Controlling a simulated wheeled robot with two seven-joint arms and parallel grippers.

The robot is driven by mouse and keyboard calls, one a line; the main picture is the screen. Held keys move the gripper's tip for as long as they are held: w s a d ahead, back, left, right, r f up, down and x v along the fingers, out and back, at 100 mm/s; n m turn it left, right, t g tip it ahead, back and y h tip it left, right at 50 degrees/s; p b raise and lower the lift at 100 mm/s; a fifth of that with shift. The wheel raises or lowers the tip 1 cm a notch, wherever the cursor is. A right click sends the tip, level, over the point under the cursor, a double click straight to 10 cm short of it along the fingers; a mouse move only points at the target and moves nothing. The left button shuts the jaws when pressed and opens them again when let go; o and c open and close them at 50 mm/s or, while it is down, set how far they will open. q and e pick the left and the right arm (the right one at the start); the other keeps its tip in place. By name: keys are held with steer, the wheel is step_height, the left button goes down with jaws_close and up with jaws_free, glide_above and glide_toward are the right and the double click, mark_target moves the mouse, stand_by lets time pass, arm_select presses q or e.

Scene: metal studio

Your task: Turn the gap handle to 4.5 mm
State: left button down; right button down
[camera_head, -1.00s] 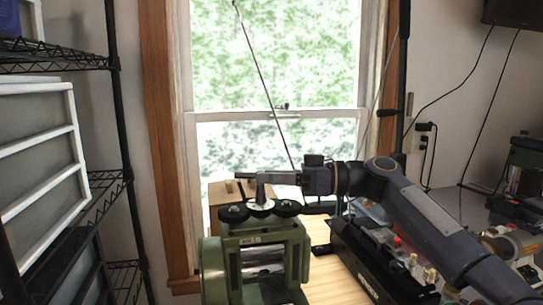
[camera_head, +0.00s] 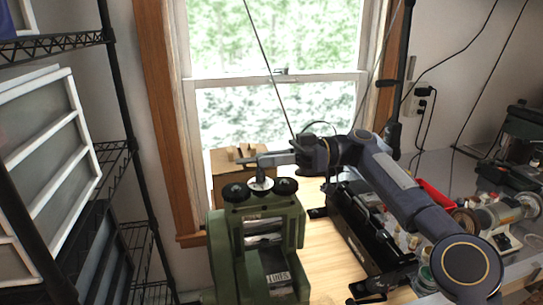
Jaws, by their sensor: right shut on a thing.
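A green rolling mill (camera_head: 222,235) stands on the wooden bench, its steel rollers showing at the front. Its gap handle (camera_head: 260,184) sits on top, with a pale metal hub and black round knobs to the left and right. My right gripper (camera_head: 258,161) reaches in from the right, level, just above and behind the hub. It is shut on the gap handle; the exact contact is small and partly hidden by the fingers. A scale reading in mm is not legible. My left gripper is not in view.
A cardboard box (camera_head: 222,162) stands behind the mill by the window. Wire shelving (camera_head: 130,150) stands at the left. Some bare wooden bench top (camera_head: 325,255) lies between mill and rack.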

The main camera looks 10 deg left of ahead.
steer(key=c, duration=1.3)
jaws_free()
steer(key=shift+a, duration=0.1)
steer(key=shift+c, duration=0.2)
steer(key=v, duration=0.8)
steer(key=shift+p, duration=0.3)
